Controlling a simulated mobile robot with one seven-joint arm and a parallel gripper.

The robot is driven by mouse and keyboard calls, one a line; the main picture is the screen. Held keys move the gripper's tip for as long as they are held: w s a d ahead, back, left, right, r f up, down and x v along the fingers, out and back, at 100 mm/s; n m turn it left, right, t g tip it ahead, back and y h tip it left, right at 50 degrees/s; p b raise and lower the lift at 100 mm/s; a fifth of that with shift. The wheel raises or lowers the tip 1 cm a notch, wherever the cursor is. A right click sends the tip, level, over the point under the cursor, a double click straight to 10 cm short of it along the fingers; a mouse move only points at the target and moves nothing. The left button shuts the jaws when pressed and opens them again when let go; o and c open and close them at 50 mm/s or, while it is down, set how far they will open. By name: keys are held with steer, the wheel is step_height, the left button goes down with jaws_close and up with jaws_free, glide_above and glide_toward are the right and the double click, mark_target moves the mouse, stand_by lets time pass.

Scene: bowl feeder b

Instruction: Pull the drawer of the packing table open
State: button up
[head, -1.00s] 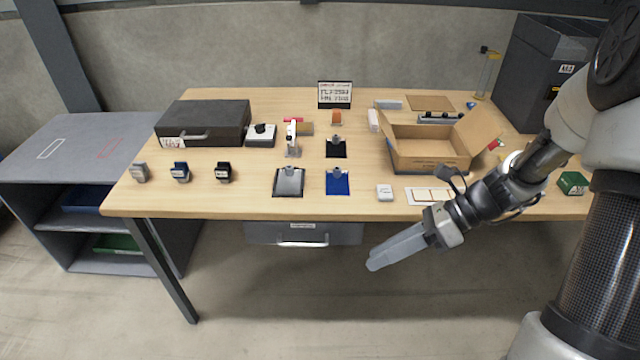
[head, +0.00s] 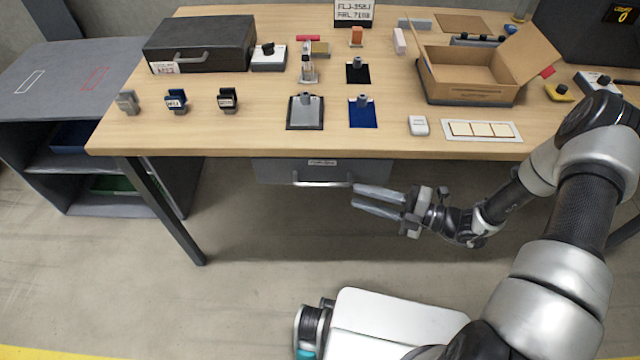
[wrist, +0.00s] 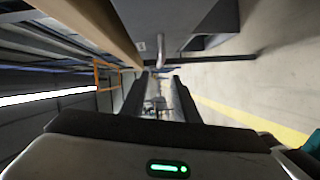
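The packing table (head: 230,142) has a wooden top. Its grey drawer (head: 268,172) hangs under the front edge, with a label and a silver bar handle (head: 322,183); it looks shut. My gripper (head: 353,197) is below the table's front edge, just right of the handle and apart from it. Its two fingers point left and stand apart with nothing between them. In the wrist view my gripper (wrist: 163,75) also shows as two spaced fingers, with the handle (wrist: 160,50) ahead of the gap and the drawer (wrist: 200,15) at the top.
An open cardboard box (head: 465,75), a black case (head: 200,45), clipboards and small parts stand on the tabletop. A table leg (head: 170,215) and a grey shelf unit (head: 60,90) are at left. The floor before the drawer is clear.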

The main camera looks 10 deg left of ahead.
mark_target(320, 185)
steer(key=a, duration=0.4)
steer(key=w+a+b, duration=0.1)
steer(key=a, duration=0.3)
steer(key=a+f, duration=0.1)
steer(key=a, duration=0.3)
steer(key=shift+w, duration=0.4)
jaws_close()
